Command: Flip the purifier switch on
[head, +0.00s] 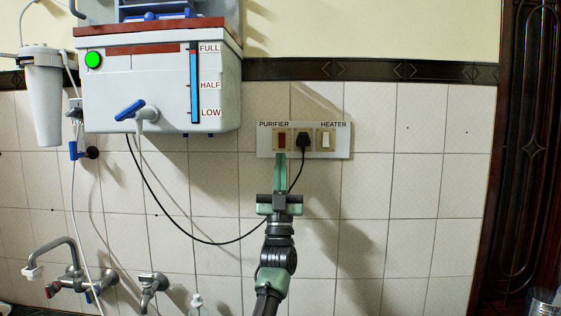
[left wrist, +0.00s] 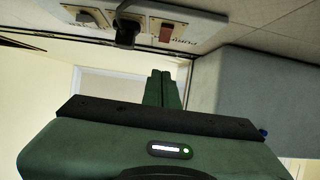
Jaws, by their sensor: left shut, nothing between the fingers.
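The purifier switch (head: 282,140) is a small reddish-brown rocker at the left of the wall switch panel (head: 339,151), under the word PURIFIER. It also shows in the left wrist view (left wrist: 165,32). My left gripper (head: 280,157) is shut and empty, pointing up, with its tips just below the purifier switch. In the left wrist view the closed fingers (left wrist: 162,74) appear apart from the switch; whether they touch it is hard to tell. The white purifier (head: 160,85) hangs on the wall at the left, with a lit green light (head: 93,60). My right gripper is not in view.
A black plug (head: 303,140) sits in the socket right of the purifier switch, its cable hanging behind my arm. The white heater switch (head: 326,140) is farther right. Taps (head: 65,270) are at the lower left. The tiled wall right of the panel is clear.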

